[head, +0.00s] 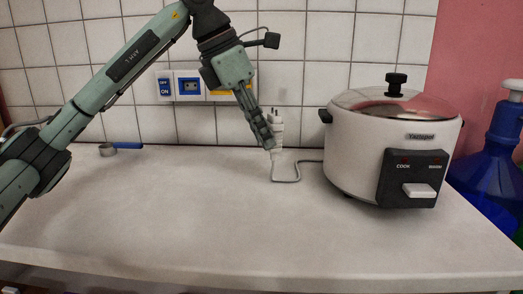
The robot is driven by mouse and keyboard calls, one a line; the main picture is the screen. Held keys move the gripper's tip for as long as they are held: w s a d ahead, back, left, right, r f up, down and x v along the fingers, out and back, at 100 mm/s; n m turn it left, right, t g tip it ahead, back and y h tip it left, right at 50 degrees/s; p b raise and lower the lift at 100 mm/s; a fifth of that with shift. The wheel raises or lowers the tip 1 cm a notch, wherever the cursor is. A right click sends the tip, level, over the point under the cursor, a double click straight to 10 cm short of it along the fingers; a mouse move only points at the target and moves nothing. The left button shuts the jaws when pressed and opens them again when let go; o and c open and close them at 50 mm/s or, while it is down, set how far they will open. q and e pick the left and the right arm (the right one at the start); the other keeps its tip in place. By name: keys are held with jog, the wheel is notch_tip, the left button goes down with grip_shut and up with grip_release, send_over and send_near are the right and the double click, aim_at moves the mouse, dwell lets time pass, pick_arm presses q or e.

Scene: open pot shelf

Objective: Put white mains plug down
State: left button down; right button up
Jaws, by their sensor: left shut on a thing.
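The white mains plug (277,128) is upright near the back of the white counter (170,215), with its pins pointing up. My left gripper (268,143) comes down from above and is shut on the plug, at its left side. The fingers hide part of the plug. I cannot tell whether the plug touches the counter. My right gripper is not in view.
A white rice cooker (352,160) with a glass lid stands at the right. A blue bottle (490,150) is beyond it. A blue-handled scoop (108,150) lies at the back left. A wall socket (190,86) is on the tiles. The counter's front and left are clear.

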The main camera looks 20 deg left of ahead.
pick_arm(q)
notch_tip(320, 180, down, 4)
jog(key=shift+w, duration=0.1)
jog(key=shift+f, duration=0.1)
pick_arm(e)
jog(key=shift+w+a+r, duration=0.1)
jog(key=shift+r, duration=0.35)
pick_arm(q)
jog(key=shift+f, duration=0.1)
jog(key=shift+f+b, duration=0.15)
jog(key=shift+b, duration=0.2)
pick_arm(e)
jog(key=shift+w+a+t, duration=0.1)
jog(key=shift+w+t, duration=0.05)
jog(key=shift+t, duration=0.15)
pick_arm(q)
jog(key=shift+f, duration=0.1)
jog(key=c, duration=1.3)
grip_release()
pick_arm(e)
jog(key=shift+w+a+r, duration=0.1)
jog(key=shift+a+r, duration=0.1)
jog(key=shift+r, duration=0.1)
